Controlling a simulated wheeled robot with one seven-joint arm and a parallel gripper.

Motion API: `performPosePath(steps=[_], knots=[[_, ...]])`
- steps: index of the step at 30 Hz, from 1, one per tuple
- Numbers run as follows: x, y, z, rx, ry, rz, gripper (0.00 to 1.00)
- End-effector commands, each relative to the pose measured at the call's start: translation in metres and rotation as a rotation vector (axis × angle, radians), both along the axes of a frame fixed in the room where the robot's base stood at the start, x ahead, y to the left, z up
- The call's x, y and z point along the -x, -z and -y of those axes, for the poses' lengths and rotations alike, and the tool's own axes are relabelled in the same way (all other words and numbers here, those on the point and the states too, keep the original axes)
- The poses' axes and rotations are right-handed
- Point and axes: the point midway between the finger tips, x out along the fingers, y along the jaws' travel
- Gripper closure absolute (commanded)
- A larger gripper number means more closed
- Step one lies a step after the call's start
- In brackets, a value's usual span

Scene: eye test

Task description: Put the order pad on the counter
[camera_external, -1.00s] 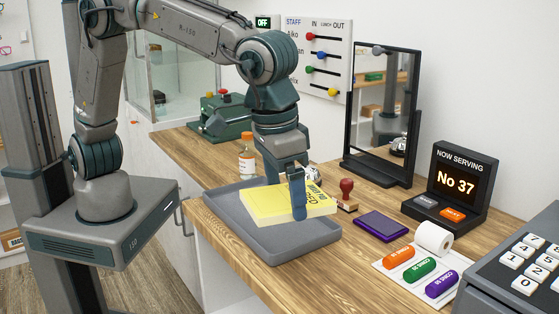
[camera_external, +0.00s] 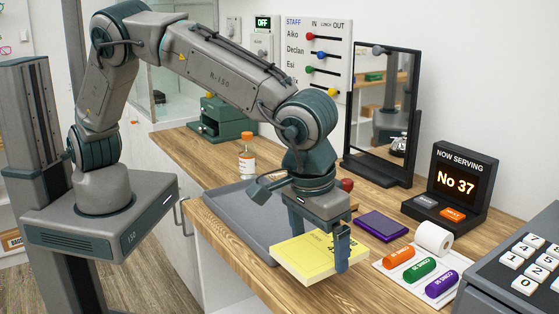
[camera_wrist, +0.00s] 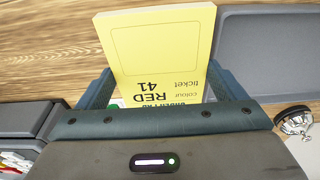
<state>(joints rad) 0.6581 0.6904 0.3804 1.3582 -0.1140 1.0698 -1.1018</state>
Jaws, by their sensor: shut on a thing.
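The order pad (camera_external: 300,262) is a thick yellow block with dark print. It also shows in the wrist view (camera_wrist: 158,45), with "RED 41" and "ticket" on its face. My gripper (camera_external: 320,240) is shut on the pad, one finger on each side. It holds the pad roughly flat at the right end of the grey tray (camera_external: 228,222), over the wooden counter (camera_external: 390,285). I cannot tell whether the pad touches the counter. In the wrist view, bare wood shows beyond the pad and the tray lies to its right.
A purple pad (camera_external: 382,225), a paper roll (camera_external: 434,238) and coin rolls on a white sheet (camera_external: 408,283) lie to the right. The number display (camera_external: 458,190) and mirror (camera_external: 382,110) stand behind. A bottle (camera_external: 247,158) stands behind the tray. A bell (camera_wrist: 295,122) is at wrist-view right.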

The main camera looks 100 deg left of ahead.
Motion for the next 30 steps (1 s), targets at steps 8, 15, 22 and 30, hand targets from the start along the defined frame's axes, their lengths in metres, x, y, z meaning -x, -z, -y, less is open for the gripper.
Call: performPosePath(steps=[8, 15, 22, 30], knots=[[-0.01, 0.021, -0.009, -0.001, 0.002, -0.002, 0.34], [-0.01, 0.047, -0.009, 0.001, 0.001, 0.0, 0.34], [-0.01, 0.048, -0.008, 0.001, 0.001, 0.001, 0.34], [-0.01, 0.051, -0.008, 0.001, 0.001, 0.0, 0.0]])
